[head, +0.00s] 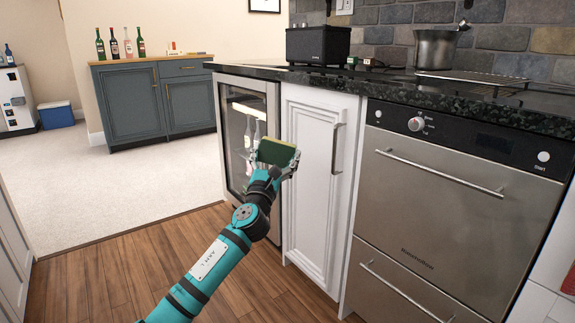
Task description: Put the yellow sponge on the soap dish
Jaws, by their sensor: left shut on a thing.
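My left gripper (274,165) is shut on the sponge (275,152) and holds it up in front of the white cabinet door and the glass-fronted cooler. The sponge shows a dark green face with a yellow edge. It is below the level of the countertop and apart from it. The fingers partly hide the sponge's lower side. I cannot make out a soap dish in the head view. My right gripper is not in view.
The dark stone countertop (487,98) carries a black box (318,45), a metal pot (435,50), a wire rack (472,79) and small items. An oven (446,198) stands at right. A blue-grey cabinet (132,107) with bottles stands far left. Floor at left is clear.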

